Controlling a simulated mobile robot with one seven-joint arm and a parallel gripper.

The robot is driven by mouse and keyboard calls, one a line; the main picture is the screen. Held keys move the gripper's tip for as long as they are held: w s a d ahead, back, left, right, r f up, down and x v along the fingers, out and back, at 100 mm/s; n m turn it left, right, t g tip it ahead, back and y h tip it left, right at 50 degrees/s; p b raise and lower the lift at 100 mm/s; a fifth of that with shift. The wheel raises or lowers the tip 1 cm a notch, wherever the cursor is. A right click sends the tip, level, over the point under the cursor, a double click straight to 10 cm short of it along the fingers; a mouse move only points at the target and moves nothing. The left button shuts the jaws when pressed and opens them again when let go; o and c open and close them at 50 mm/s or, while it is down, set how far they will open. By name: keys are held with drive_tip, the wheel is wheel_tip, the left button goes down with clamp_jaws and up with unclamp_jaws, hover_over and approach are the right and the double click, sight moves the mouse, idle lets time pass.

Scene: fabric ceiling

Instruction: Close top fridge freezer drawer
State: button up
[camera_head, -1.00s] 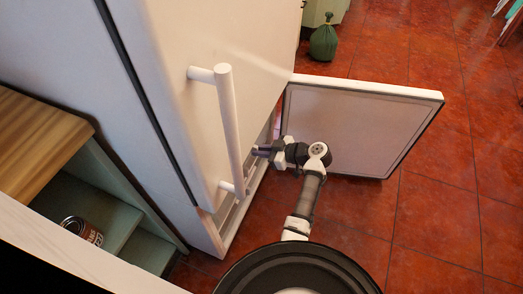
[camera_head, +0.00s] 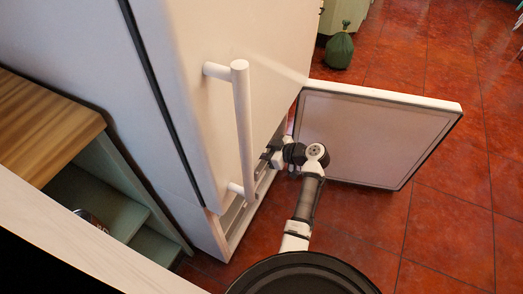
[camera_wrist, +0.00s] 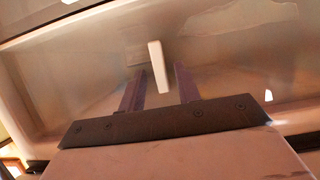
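The white fridge (camera_head: 225,75) stands with its lower freezer door (camera_head: 375,135) swung wide open to the right. My gripper (camera_head: 265,156) reaches into the lower compartment opening, past the upper door's long handle (camera_head: 243,130); its fingertips are partly hidden there. In the wrist view, its two purple fingers are apart with nothing gripped. A pale drawer front (camera_wrist: 225,60) fills the view beyond the fingers. A small white tab, perhaps a drawer handle (camera_wrist: 158,67), shows between the fingertips. I cannot tell whether they touch it, or how far out the drawer is.
A wooden counter (camera_head: 45,125) with green shelves (camera_head: 100,200) below stands left of the fridge. Floor right of the door is clear.

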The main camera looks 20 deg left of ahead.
drive_tip(key=shift+s, duration=0.1)
drive_tip(key=v, duration=1.3)
drive_tip(key=shift+d+b, duration=0.3)
drive_tip(key=shift+d, duration=0.1)
